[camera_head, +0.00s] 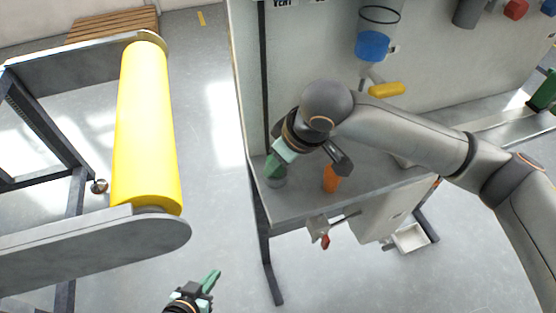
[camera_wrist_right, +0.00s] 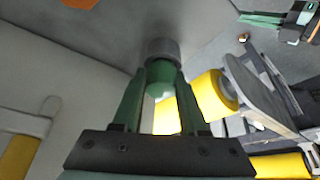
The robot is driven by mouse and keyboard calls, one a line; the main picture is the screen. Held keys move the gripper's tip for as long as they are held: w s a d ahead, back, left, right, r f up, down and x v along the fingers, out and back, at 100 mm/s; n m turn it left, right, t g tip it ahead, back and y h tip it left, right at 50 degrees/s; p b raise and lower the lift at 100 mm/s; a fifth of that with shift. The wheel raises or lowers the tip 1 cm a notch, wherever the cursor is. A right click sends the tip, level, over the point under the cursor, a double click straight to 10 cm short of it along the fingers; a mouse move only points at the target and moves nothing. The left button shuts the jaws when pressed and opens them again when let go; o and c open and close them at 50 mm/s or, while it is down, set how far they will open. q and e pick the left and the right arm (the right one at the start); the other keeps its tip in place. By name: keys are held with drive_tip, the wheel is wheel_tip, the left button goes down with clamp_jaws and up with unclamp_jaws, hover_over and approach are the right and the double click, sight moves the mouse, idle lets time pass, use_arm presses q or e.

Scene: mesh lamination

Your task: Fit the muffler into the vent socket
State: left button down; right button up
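A small green cylindrical part, which looks like the muffler (camera_wrist_right: 160,77), lies between the two green fingers of my right gripper (camera_wrist_right: 162,95) in the right wrist view. A grey round piece (camera_wrist_right: 162,48) sits just beyond it, against the grey bench surface; I cannot tell if the two are one part. In the head view my right gripper (camera_head: 274,167) points down at the bench's left corner, with the grey piece (camera_head: 276,181) under its fingertips. Whether the fingers press on the green part is unclear. My left gripper (camera_head: 209,281) hangs low over the floor, away from the bench. I cannot clearly identify the vent socket.
An orange part (camera_head: 331,179) stands on the bench (camera_head: 300,207) right of my right gripper. An upright panel (camera_head: 290,60) behind carries a blue-bottomed container (camera_head: 372,45) and a yellow handle (camera_head: 387,90). A yellow roll (camera_head: 146,125) on a grey frame stands left, across open floor.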

drive_tip(key=shift+o, duration=0.7)
drive_tip(key=shift+s+d+f, duration=0.1)
drive_tip(key=shift+s+f, duration=0.15)
drive_tip(key=shift+f, duration=0.45)
use_arm(q)
drive_tip(key=shift+f, duration=0.2)
use_arm(e)
drive_tip(key=shift+r, duration=0.15)
use_arm(q)
drive_tip(key=shift+s+a+r+p, duration=0.25)
drive_tip(key=shift+a+p, duration=0.35)
drive_tip(key=shift+p, duration=0.15)
use_arm(e)
drive_tip(key=a+v, duration=0.1)
drive_tip(key=v, duration=1.2)
drive_tip(key=shift+w+r, duration=0.3)
drive_tip(key=shift+w, duration=0.1)
use_arm(q)
drive_tip(key=shift+w+d+r, duration=0.15)
drive_tip(key=shift+w+r, duration=0.05)
use_arm(e)
drive_tip(key=shift+s, duration=0.1)
